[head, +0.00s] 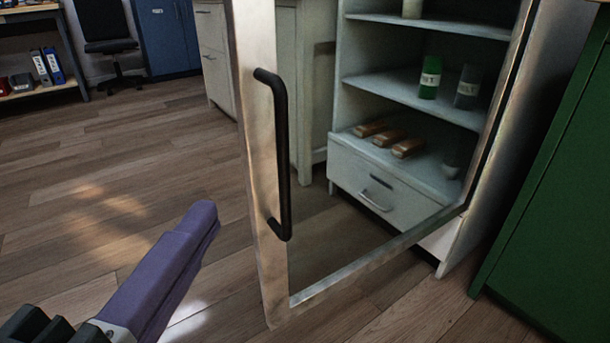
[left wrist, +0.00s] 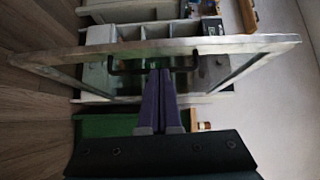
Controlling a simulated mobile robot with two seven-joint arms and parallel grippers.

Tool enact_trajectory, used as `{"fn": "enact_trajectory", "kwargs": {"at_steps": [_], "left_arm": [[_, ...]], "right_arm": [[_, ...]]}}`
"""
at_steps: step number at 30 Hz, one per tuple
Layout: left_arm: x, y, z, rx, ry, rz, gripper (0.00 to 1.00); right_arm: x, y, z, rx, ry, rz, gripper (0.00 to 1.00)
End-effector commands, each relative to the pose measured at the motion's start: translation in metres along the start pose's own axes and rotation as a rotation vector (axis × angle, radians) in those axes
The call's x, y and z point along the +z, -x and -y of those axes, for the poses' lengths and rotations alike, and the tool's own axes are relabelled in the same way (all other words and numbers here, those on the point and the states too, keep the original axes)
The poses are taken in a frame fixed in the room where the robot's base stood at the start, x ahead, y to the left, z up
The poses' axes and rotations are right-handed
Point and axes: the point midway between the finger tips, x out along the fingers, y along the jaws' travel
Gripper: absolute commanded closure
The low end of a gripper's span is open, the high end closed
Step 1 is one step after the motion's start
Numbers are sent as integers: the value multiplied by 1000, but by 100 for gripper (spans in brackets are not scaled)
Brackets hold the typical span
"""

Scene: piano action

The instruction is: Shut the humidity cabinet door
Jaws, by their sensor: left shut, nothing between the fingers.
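The humidity cabinet door (head: 262,190) is a glazed pale metal frame and stands open, swung out toward me. A black bar handle (head: 281,160) runs upright near its free left edge. The cabinet (head: 335,165) behind it shows open shelves and a drawer. My left gripper (head: 207,212), with purple fingers, is shut and empty, to the left of the door in the head view. In the left wrist view the door frame (left wrist: 235,44) spans the picture, and the fingertips (left wrist: 160,74) overlap the dark handle (left wrist: 125,72); contact cannot be told. My right gripper is not in view.
A green cabinet (head: 560,190) stands close at the right. Bottles such as a green one (head: 430,78) and several brown blocks (head: 408,147) sit on the shelves. Wooden floor (head: 110,190) is clear at the left; a chair (head: 110,45) is far back.

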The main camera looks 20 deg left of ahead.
Motion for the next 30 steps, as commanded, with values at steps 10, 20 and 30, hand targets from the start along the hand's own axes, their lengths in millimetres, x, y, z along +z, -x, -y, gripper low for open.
{"fn": "enact_trajectory", "kwargs": {"at_steps": [10, 20, 30], "left_arm": [[-6, -34, -1, -15, -23, -20, 100], [-7, -88, -2, -13, -23, -20, 100], [-7, -99, -3, -10, -22, -21, 100]], "right_arm": [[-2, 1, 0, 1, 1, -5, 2], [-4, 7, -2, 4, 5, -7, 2], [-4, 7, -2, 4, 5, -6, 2]]}}
